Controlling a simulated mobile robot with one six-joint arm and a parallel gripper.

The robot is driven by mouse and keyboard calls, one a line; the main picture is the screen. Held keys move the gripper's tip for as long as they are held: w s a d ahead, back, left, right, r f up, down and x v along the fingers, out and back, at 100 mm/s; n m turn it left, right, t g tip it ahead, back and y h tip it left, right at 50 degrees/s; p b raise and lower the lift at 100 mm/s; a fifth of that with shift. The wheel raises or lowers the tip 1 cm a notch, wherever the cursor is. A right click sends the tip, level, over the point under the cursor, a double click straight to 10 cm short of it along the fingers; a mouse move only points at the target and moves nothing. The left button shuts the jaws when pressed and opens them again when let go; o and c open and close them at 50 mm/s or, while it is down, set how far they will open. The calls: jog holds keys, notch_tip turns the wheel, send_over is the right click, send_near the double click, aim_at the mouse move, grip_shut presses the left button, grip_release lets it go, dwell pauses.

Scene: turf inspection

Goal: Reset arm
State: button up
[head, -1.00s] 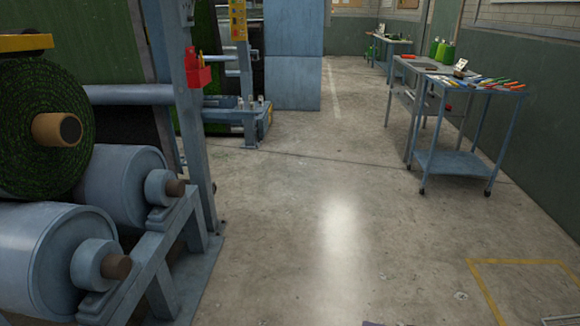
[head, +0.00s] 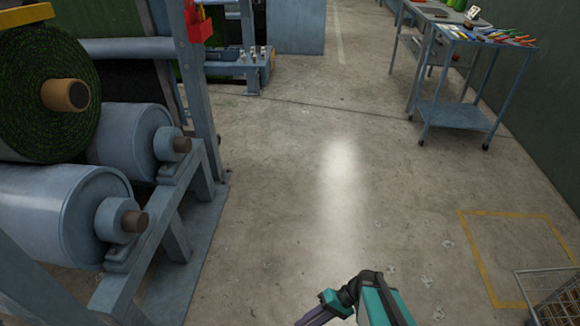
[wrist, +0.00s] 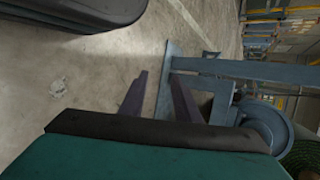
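My arm's teal and black end shows at the bottom of the head view, with part of my purple gripper (head: 318,316) at the lower edge. The gripper is open and empty. It is over the floor, with the blue-grey roller frame (wrist: 235,68) beyond the fingers in the wrist view.
A roll of green turf (head: 40,110) lies on grey rollers (head: 60,212) at the left. A blue cart (head: 455,115) with colourful tools stands at the upper right. A wire basket (head: 550,290) is at the lower right, by a yellow floor marking (head: 480,260). The middle floor is clear.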

jog(key=s+d+f+n+g+h+p, duration=0.1)
jog(key=s+g+h+p, duration=0.15)
jog(key=s+h, duration=0.35)
jog(key=s+d+f+m+h, duration=0.1)
jog(key=d+f+m+h, duration=0.1)
jog(key=d, duration=0.8)
jog(key=shift+s+f+t+h, duration=0.45)
jog(key=shift+f+h, duration=0.1)
jog(key=shift+h, duration=0.35)
jog(key=shift+d, duration=0.2)
